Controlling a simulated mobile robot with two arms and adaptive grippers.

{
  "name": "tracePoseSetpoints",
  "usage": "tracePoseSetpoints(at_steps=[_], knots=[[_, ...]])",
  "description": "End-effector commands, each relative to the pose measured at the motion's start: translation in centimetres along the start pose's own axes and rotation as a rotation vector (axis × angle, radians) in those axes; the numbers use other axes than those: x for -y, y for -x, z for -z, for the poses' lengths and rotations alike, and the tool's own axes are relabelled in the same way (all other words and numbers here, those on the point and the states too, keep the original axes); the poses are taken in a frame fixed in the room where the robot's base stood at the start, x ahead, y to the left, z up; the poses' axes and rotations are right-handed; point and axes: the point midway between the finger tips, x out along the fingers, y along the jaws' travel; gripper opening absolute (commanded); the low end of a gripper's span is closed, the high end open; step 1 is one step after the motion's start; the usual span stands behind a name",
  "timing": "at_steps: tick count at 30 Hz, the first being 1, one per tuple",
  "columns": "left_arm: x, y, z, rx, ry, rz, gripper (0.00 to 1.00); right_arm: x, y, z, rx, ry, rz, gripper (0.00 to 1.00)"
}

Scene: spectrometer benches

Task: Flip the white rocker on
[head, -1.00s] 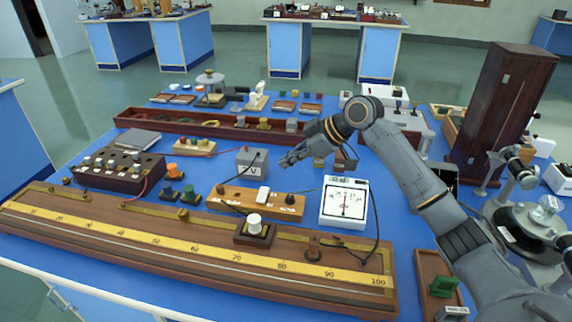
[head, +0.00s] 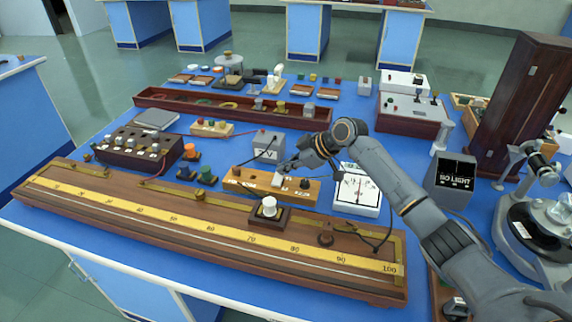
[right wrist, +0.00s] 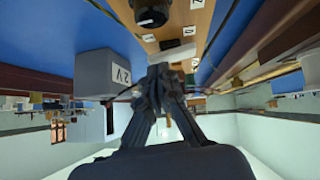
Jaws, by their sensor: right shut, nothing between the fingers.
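The white rocker (head: 277,180) sits on a light wooden switch board (head: 245,180) between two dark round terminals, behind the long metre bridge. I cannot tell which way it is tipped. My right gripper (head: 285,168) is shut and empty, its fingertips just above and behind the rocker; whether they touch it is unclear. The right wrist view shows the closed fingers (right wrist: 164,75) pointing at the wooden board (right wrist: 185,18), with a dark terminal (right wrist: 152,14) and white labels on it. My left gripper is out of view.
A grey 2 V box (head: 268,144) stands close behind the switch board, left of my gripper. A white meter (head: 357,192) stands to the right. The metre bridge (head: 205,219) with a white-knobbed block (head: 269,208) lies in front. Black wires run across the table.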

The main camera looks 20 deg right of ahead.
Motion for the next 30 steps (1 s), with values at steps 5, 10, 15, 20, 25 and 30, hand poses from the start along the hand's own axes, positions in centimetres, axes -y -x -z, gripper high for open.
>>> tracePoseSetpoints(at_steps=[5,10,15,20,25,30], knots=[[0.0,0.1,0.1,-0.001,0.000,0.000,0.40,0.0,-0.2,-0.2,0.001,-0.026,0.024,0.00],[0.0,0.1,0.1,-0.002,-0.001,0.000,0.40,0.2,-0.5,-0.5,0.001,-0.053,0.054,0.00],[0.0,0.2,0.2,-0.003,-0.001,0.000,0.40,0.2,-0.5,-0.5,0.003,-0.053,0.053,0.00],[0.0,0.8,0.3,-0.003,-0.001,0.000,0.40,0.6,-0.2,-0.3,0.003,-0.052,0.054,0.00],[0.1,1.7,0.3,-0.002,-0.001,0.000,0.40,1.2,0.0,0.0,0.004,-0.052,0.054,0.00],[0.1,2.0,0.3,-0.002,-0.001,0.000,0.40,1.6,0.1,0.0,0.003,-0.052,0.053,0.00]])
